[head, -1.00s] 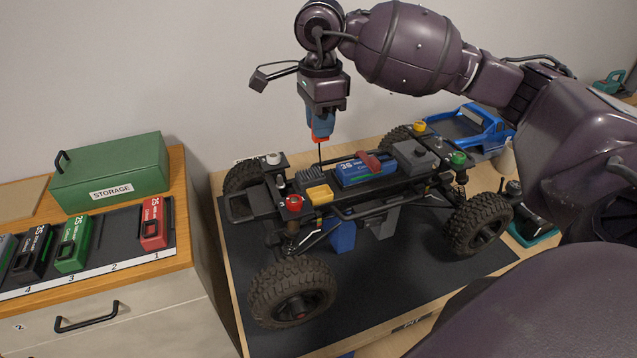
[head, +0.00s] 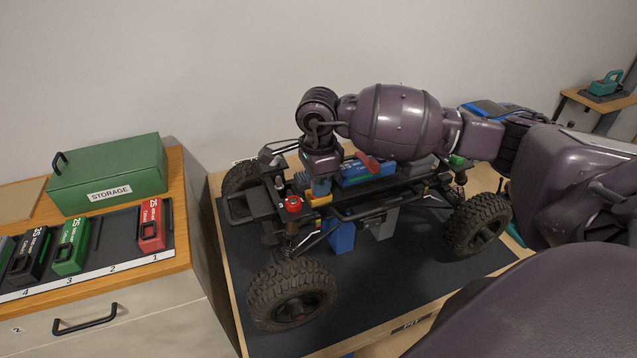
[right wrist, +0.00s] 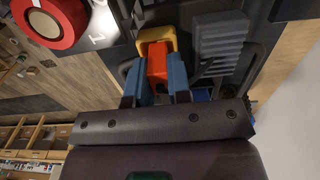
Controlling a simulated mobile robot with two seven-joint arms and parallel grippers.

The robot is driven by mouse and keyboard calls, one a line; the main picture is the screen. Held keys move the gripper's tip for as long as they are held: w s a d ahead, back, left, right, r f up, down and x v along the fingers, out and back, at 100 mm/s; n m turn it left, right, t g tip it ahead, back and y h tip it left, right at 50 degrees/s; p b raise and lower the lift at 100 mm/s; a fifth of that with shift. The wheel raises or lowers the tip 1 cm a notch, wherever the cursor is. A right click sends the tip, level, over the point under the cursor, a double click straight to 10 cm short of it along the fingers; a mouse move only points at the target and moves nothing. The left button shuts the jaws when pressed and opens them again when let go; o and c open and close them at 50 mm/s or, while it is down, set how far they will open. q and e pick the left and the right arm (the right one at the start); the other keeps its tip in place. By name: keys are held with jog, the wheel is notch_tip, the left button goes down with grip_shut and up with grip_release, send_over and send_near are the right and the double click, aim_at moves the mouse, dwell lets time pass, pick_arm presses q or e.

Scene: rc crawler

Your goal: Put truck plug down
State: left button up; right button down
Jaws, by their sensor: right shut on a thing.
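The orange-red truck plug (right wrist: 158,62) shows in the right wrist view between the two blue fingers of my right gripper (right wrist: 158,82), which is shut on it. The plug's front end is at the yellow holder (right wrist: 154,37) on the crawler and seems to meet it; I cannot tell how deep it sits. In the head view my right gripper (head: 320,187) is low over the chassis of the crawler (head: 270,206), at the yellow holder (head: 319,199), and hides the plug. My left gripper is not in view.
A blue battery pack (head: 365,177) with a red piece on it lies beside the gripper on the chassis. A green storage box (head: 108,175) and battery tray (head: 190,243) are on the left cabinet. The front of the black mat (head: 390,290) is clear.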

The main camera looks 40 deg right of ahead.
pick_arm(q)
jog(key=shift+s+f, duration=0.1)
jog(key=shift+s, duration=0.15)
pick_arm(e)
jog(key=shift+f, duration=0.15)
jog(key=shift+f, duration=0.2)
jog(key=c, duration=1.1)
grip_release()
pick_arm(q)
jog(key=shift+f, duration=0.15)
pick_arm(e)
jog(key=shift+o, duration=0.2)
jog(key=shift+r, duration=0.1)
jog(key=shift+r, duration=0.35)
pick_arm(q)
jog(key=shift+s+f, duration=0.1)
pick_arm(e)
notch_tip(320, 180, up, 12)
jog(key=shift+f, duration=0.2)
